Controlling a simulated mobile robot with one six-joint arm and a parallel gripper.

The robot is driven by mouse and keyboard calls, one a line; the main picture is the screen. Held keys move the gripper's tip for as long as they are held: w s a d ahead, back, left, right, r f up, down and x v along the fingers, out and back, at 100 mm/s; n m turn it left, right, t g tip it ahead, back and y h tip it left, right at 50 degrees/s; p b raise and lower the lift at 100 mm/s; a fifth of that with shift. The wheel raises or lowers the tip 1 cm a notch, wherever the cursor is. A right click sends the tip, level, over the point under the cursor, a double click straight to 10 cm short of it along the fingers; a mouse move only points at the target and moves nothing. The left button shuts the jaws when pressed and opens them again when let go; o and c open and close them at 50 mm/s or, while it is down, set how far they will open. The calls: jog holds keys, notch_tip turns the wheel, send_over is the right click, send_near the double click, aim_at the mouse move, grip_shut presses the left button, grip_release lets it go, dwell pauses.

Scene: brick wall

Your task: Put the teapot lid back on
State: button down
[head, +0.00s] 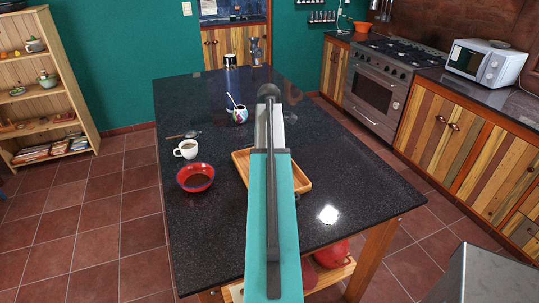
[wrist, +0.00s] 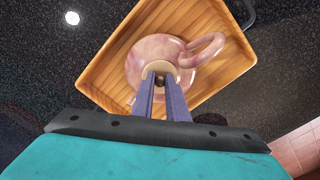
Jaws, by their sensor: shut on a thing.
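In the wrist view, the pinkish marbled teapot (wrist: 195,75) stands on the wooden tray (wrist: 112,62), its handle towards the upper right. My gripper (wrist: 160,82) is over the teapot's middle, its two fingers shut on the small dark knob of the lid. The cream round lid (wrist: 159,66) shows around the fingertips, over the top of the teapot. I cannot tell whether it rests on the teapot or hangs just above it. In the head view, my arm hides the teapot, the lid and my gripper; only parts of the tray (head: 303,180) show.
The counter right of the tray is clear.

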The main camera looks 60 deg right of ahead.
jog(key=c, duration=1.7)
grip_release()
jog(key=shift+o, duration=0.2)
jog(key=shift+r, duration=0.2)
notch_tip(320, 180, up, 13)
jog(key=b, duration=0.4)
jog(key=shift+a+r, duration=0.2)
